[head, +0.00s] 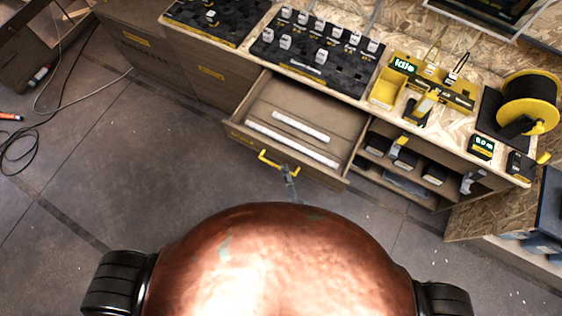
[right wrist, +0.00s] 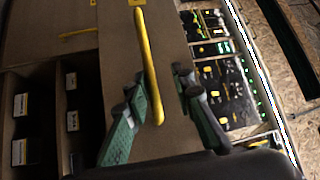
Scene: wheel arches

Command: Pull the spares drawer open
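The spares drawer (head: 238,130) stands pulled out of the bench, and two white tubes lie inside it. Its yellow bar handle (head: 272,160) is on the front panel and also shows in the right wrist view (right wrist: 148,68). My right gripper (head: 290,178) is at the right end of the handle in the head view. In the right wrist view its green fingers (right wrist: 158,98) are apart, with the handle's lower part between them. I see a gap on both sides of the bar. My left gripper is not in view.
The bench top carries black trays (head: 318,57) of small parts, a yellow station (head: 432,78) and a yellow-rimmed spool (head: 527,98). Open shelves (head: 400,165) are right of the drawer. A cable (head: 30,150) lies on the floor at left; the floor between is clear.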

